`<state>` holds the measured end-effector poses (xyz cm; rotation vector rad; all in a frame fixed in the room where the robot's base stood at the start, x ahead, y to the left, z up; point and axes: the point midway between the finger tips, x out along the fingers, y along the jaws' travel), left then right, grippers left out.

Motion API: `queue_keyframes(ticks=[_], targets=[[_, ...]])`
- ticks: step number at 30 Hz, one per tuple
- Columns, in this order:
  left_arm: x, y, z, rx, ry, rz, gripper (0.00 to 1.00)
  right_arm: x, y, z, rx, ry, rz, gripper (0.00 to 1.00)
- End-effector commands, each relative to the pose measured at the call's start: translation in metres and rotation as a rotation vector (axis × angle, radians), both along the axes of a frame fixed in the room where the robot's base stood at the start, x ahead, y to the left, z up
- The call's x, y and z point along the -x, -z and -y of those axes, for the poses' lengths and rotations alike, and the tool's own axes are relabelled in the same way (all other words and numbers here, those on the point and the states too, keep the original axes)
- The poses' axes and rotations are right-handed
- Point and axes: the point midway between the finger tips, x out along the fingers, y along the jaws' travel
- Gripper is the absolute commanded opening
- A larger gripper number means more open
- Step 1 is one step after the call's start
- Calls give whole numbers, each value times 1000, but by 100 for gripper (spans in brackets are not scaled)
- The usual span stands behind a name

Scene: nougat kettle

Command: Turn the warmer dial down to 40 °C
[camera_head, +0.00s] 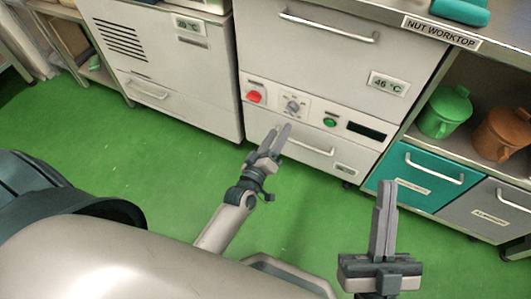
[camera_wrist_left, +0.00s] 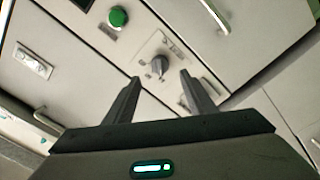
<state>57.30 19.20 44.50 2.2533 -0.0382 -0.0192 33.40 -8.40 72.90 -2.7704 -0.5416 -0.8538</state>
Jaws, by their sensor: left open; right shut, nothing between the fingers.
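The warmer dial (camera_head: 292,107) is a grey round knob on a white plate on the front of the white cabinet. In the left wrist view the dial (camera_wrist_left: 159,66) sits between and beyond the fingertips. My left gripper (camera_head: 281,133) is open, just below and in front of the dial, apart from it and empty; it also shows in the left wrist view (camera_wrist_left: 160,80). A display (camera_head: 388,84) on the cabinet reads 46 °C. My right gripper (camera_head: 386,186) is shut and empty, at the lower right, away from the panel.
A red switch (camera_head: 254,97) is left of the dial and a green button (camera_head: 330,122) right of it. A drawer handle (camera_head: 318,150) lies below. A green pot (camera_head: 445,111) and a brown pot (camera_head: 502,134) stand on the right shelf. Green floor is clear before the cabinet.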

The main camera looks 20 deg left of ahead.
Motion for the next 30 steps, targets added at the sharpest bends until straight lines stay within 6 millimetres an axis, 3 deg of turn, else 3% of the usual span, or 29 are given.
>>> queue_keyframes(ticks=[6, 13, 30], targets=[[45, -1, -2, -1, 0, -1, 50, 0, 21, -8, 34, -16, -114, 0], [76, 0, -3, 0, 0, -1, 50, -11, 32, -7, 61, -14, -181, 0], [85, 0, -3, 0, -1, 1, 50, -14, 36, -7, 69, -11, -200, 0]])
